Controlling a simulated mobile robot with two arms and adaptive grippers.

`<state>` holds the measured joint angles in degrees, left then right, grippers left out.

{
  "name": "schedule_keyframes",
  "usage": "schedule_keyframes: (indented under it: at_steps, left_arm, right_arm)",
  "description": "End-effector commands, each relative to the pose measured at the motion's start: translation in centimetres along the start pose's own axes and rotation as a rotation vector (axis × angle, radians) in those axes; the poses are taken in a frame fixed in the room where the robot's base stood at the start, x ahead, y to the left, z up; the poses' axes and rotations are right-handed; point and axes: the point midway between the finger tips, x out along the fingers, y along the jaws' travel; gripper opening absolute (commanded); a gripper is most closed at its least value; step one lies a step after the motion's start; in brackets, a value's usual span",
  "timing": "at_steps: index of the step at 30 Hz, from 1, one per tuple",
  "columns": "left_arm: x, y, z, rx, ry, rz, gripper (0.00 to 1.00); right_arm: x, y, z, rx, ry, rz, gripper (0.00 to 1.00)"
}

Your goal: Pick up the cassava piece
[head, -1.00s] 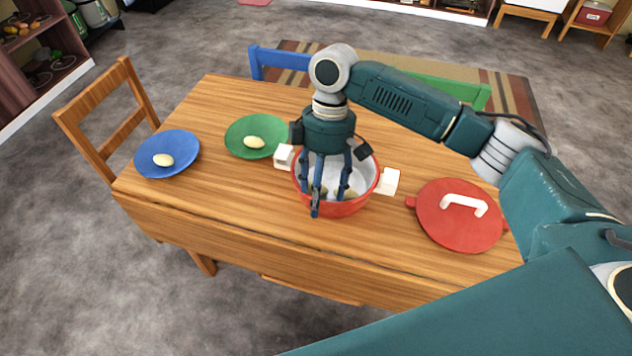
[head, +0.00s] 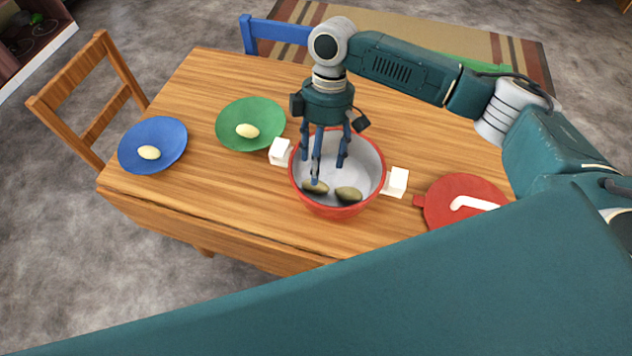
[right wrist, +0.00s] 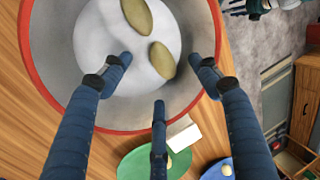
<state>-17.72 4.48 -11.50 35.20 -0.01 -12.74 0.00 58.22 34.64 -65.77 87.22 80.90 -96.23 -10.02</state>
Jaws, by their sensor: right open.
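Two brownish cassava pieces lie on the floor of the red-rimmed pot, a left one (head: 316,187) and a right one (head: 348,194). Both also show in the right wrist view, one near the top (right wrist: 137,14) and one (right wrist: 162,60) between the spread fingers. My right gripper (head: 327,165) is open and empty over the pot (head: 372,198), fingers pointing down. One finger overlaps the left piece in the head view; I cannot tell whether they touch. Paler pieces lie on the blue plate (head: 149,152) and the green plate (head: 247,130). My left gripper cannot be made out.
The pot has a white handle on its left (head: 281,151) and right (head: 397,181). A red lid (head: 445,198) with a white handle lies to its right, partly covered by my arm. A wooden chair (head: 85,100) stands at the table's left. Bare wood lies in front of the plates.

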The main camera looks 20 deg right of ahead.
Motion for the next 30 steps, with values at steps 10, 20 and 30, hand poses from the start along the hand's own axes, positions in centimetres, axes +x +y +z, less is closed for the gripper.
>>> schedule_keyframes:
  at_steps: [10, 20, 30]
  left_arm:
    - [-1.1, -0.3, -0.8, 0.001, 0.009, -0.004, 0.41]
    - [-1.2, -0.5, -2.4, 0.001, 0.033, -0.006, 0.41]
    - [-1.1, -0.4, -1.0, 0.000, 0.013, -0.004, 0.41]
  right_arm:
    - [3.9, 0.0, -0.1, 0.000, -0.003, -0.001, 0.62]
    - [5.9, 0.0, -0.2, -0.002, 0.000, -0.002, 0.62]
    - [6.2, -0.2, -0.2, -0.004, 0.000, -0.007, 0.10]
